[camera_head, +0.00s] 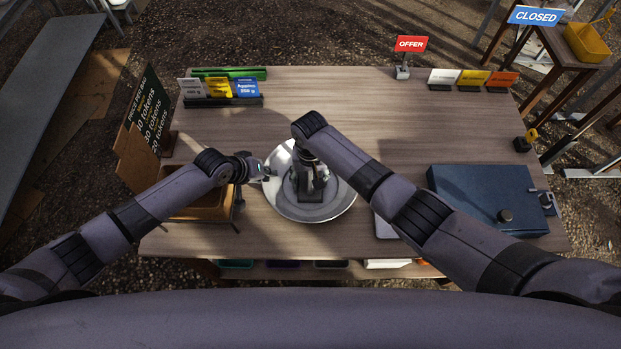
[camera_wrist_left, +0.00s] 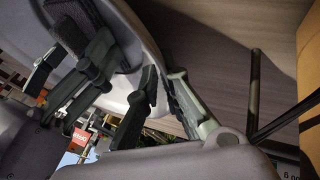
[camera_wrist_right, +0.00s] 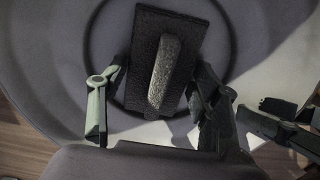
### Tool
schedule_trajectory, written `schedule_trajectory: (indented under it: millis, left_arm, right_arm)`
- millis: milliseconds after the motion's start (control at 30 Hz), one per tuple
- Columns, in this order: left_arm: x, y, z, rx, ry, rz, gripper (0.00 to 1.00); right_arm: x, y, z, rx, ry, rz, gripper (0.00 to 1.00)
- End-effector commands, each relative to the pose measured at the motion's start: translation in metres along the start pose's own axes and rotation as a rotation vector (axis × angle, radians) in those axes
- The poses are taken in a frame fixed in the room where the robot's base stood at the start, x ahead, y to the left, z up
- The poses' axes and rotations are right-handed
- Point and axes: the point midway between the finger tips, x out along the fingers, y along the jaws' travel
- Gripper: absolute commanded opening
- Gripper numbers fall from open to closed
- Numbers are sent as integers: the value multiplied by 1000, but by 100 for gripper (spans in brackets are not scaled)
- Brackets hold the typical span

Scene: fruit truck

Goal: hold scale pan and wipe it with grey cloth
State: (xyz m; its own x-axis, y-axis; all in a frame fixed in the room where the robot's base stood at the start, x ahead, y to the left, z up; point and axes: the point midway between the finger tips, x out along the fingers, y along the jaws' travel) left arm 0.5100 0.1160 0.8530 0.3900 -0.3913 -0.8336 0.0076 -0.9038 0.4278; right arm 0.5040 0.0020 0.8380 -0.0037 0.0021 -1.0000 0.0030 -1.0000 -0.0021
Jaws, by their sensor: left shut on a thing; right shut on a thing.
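The scale pan (camera_head: 335,207) is a round, shiny metal dish near the middle of the table. My left gripper (camera_head: 262,170) is at the pan's left rim; in the left wrist view its fingers (camera_wrist_left: 160,95) close on the rim of the pan (camera_wrist_left: 140,30). My right gripper (camera_head: 308,192) is above the pan's middle, pointing down. In the right wrist view its fingers (camera_wrist_right: 155,95) are shut on a dark grey block-like thing with a raised ridge, apparently the grey cloth (camera_wrist_right: 188,35), over the pan (camera_wrist_right: 60,60). The cloth's underside is hidden.
A blue cash box (camera_head: 480,195) lies at the right. A wooden crate (camera_head: 205,210) stands at the left beside a dark price board (camera_head: 150,110). Small signs (camera_head: 222,88) stand at the back left, and a red OFFER sign (camera_head: 410,45) at the back. The table's back middle is clear.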

Motion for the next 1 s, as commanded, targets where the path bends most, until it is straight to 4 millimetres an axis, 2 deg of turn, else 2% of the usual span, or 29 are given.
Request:
schedule_trajectory:
  millis: [167, 600, 867, 1000]
  left_arm:
    - [1, 0, 3, 3, -7, 0, 0]
    - [1, 0, 3, 2, -6, -1, 0]
    - [1, -1, 2, 1, -4, -2, 0]
    - [1, -1, 2, 1, -3, -2, 0]
  right_arm:
    - [2, 4, -1, 6, 7, 4, 27]
    - [1, 3, 18, 4, 2, 4, 27]
    - [0, 2, 18, 3, -2, 3, 27]
    - [0, 2, 10, 5, -1, 3, 27]
